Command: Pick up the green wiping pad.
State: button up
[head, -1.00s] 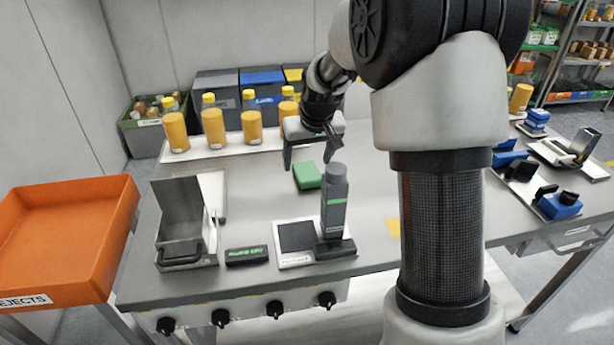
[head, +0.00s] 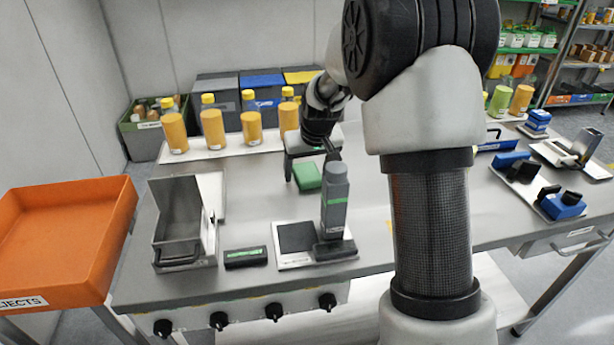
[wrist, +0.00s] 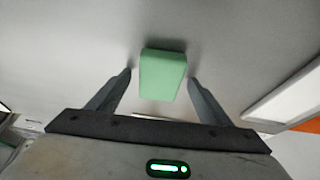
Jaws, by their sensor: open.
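The green wiping pad (head: 308,177) lies flat on the grey table in the head view, behind a grey bottle. In the wrist view the pad (wrist: 162,75) is a pale green block just beyond and between my fingertips. My gripper (wrist: 160,76) is open, with one finger on each side of the pad's line and clear space at both sides. In the head view my gripper (head: 310,168) points down over the pad, its fingers partly hidden by the bottle and the arm. I cannot tell the exact height above the table.
A metal box (head: 180,225) and a black display (head: 246,257) are to the left. Yellow bottles (head: 212,128) line the back. An orange bin (head: 60,235) is far left.

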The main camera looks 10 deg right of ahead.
aim_at(308, 173)
jog(key=c, duration=1.1)
notch_tip(308, 173, up, 10)
jog(key=p, duration=0.2)
jog(key=shift+r+p, duration=0.25)
jog(key=shift+p, duration=0.1)
jog(key=shift+c, duration=0.2)
jog(key=shift+o, duration=1.1)
jog(key=shift+c, duration=0.6)
